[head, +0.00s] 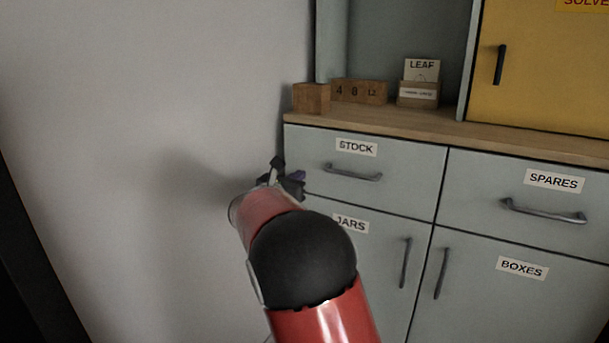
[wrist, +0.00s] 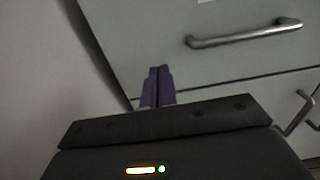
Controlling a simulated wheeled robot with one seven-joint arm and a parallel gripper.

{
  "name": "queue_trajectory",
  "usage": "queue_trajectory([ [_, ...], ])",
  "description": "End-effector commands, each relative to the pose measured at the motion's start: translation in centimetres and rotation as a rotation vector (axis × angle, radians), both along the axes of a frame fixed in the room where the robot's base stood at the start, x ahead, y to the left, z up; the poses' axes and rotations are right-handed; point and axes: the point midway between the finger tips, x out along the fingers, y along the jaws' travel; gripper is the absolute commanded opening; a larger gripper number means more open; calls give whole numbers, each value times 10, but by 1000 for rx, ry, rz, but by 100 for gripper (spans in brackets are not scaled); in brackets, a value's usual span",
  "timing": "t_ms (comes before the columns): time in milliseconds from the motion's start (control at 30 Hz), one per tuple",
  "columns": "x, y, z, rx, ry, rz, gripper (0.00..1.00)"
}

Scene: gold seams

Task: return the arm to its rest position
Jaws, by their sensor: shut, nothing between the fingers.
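My gripper (wrist: 158,72) shows in the wrist view with its two purple-grey fingers together and nothing between them. In the head view my gripper (head: 285,172) is at the end of my red and black arm, in front of the left edge of the grey cabinet (head: 398,212). The gripper is partly hidden by my own arm there. The STOCK drawer (head: 353,164) is beside it and looks shut. Its metal handle (wrist: 245,34) is right of and beyond the fingers in the wrist view, apart from them.
A bare wall (head: 130,120) fills the left side. The JARS door (head: 385,255), SPARES drawer (head: 540,200) and BOXES door (head: 510,290) look shut. Wooden blocks (head: 358,91) and a LEAF card (head: 421,70) stand on the wooden counter (head: 440,125). A yellow door (head: 550,70) is above.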

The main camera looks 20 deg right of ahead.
Motion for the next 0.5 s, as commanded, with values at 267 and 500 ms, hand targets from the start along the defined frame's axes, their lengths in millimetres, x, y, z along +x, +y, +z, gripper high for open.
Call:
queue_trajectory([
  [267,-38,39,-2,2,2,1,0],
  [500,-57,53,-2,13,1,-6,0],
])
